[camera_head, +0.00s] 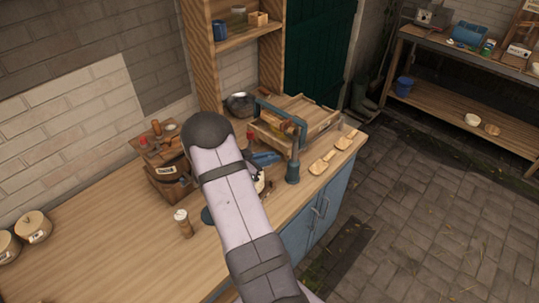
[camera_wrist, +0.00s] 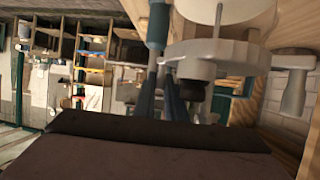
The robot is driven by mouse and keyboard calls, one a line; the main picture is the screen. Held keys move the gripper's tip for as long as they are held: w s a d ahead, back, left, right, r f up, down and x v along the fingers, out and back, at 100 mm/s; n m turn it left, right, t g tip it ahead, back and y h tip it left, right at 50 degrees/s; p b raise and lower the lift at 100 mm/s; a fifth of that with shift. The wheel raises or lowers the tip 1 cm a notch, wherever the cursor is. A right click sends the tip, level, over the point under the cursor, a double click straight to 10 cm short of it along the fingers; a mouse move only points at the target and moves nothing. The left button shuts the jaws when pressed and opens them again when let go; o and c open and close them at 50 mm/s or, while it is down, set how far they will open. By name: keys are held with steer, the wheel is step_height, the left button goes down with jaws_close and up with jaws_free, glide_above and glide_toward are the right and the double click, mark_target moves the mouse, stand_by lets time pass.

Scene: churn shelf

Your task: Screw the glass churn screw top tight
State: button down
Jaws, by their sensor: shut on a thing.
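In the wrist view, a pale round piece (camera_wrist: 215,53) with a dark knob-like part below it is close beyond my fingers; I take it for the churn's screw top. My gripper (camera_wrist: 166,78) shows there as two dark narrow fingers, close together and shut on the edge of this piece, though the exact contact is hard to make out. In the head view my arm covers most of the gripper and the work spot. Only a small black-and-white bit shows beside the arm above the counter. The glass body of the churn cannot be made out.
On the wooden counter (camera_head: 100,235) stand a brown box (camera_head: 168,180) left of my arm, a shaker (camera_head: 183,222), a blue-grey pump-like stand (camera_head: 293,168), a wooden crate (camera_head: 315,118) and wooden scoops (camera_head: 321,163). A shelf unit rises behind.

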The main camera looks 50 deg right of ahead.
steer(key=shift+s+a+m+g+y+b, duration=0.25)
steer(key=shift+a+m+g+y+b, duration=0.65)
steer(key=shift+m+g+b, duration=0.6)
steer(key=shift+s+a+m+g+y+b, duration=0.2)
steer(key=shift+a+m+g+y+b, duration=0.7)
steer(key=shift+m+g+b, duration=0.65)
steer(key=shift+s+a+m+g+y+b, duration=0.25)
steer(key=shift+a+m+g+y+b, duration=0.8)
steer(key=shift+m+g, duration=0.65)
steer(key=shift+d+r+b, duration=0.1)
steer(key=shift+d+b, duration=0.05)
steer(key=shift+b, duration=0.15)
steer(key=c, duration=1.8)
jaws_free()
